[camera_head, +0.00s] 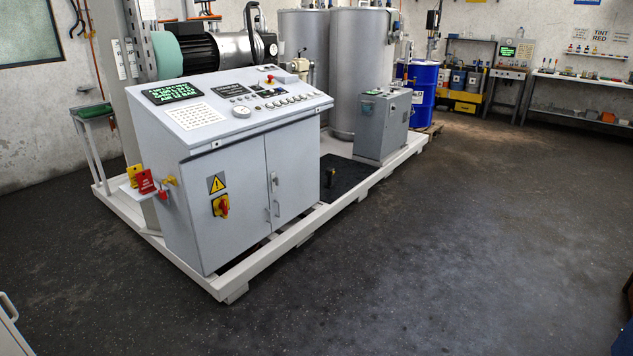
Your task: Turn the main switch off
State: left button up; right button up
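The main switch (221,206) is a red rotary handle on a yellow plate. It is on the left door of the grey control cabinet (240,165), below a yellow warning triangle sign (216,183). The red handle looks roughly upright, but it is too small to read its position for certain. Nothing covers the switch. Neither of my grippers shows in the head view.
The cabinet stands on a white skid frame (255,262) with a raised edge along the floor. Red and yellow tags (144,182) hang at its left side. A grey box unit (382,125) and a blue drum (422,92) stand behind. The dark floor in front is clear.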

aim_at(223, 206)
jog(key=i+l+u, duration=0.1)
jog(key=i+u, duration=0.35)
jog(key=i+l+u, duration=0.3)
jog(key=i+u, duration=0.15)
